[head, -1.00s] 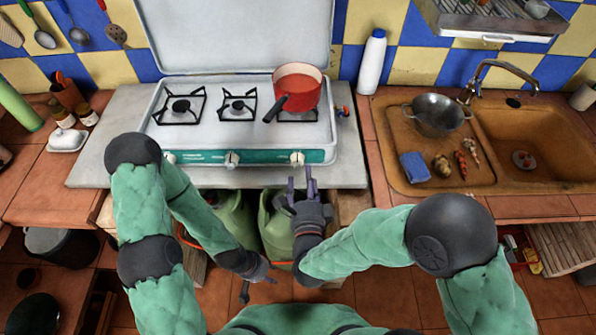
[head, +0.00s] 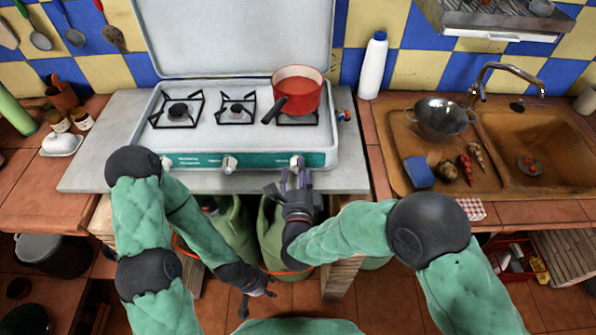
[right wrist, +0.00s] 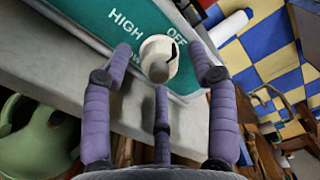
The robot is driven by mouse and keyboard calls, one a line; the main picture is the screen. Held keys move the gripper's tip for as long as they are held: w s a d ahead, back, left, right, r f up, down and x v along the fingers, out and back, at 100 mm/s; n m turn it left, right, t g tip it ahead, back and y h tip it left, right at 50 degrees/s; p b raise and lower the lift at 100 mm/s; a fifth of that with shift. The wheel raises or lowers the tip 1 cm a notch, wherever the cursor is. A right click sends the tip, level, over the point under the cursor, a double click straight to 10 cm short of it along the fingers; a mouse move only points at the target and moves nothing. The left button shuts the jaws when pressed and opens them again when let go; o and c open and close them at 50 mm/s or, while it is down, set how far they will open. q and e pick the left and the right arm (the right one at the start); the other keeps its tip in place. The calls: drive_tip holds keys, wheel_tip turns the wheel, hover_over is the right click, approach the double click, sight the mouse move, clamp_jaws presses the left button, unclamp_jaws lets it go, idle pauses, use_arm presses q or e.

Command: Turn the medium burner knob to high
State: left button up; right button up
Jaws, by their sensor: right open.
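The stove (head: 250,95) has a green front panel with three white knobs. The left knob (head: 166,163) and middle knob (head: 229,164) are clear of my grippers. My right gripper (head: 291,178) is open just in front of the right knob (head: 297,161). In the right wrist view, the open fingers of my right gripper (right wrist: 160,62) spread around this white knob (right wrist: 157,57); contact cannot be told. Its dark mark points near the word OFF; HIGH and a partly hidden LOW are also printed there. My left gripper (head: 257,298) hangs low before the counter, fingers apart and empty.
A red pot (head: 301,92) with red contents sits on the right burner. Green gas cylinders (head: 232,235) stand under the counter. A sink (head: 540,145) lies to the right. A white bottle (head: 373,67) stands beside the stove.

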drive_tip(key=shift+w, duration=0.6)
drive_tip(key=c, duration=1.1)
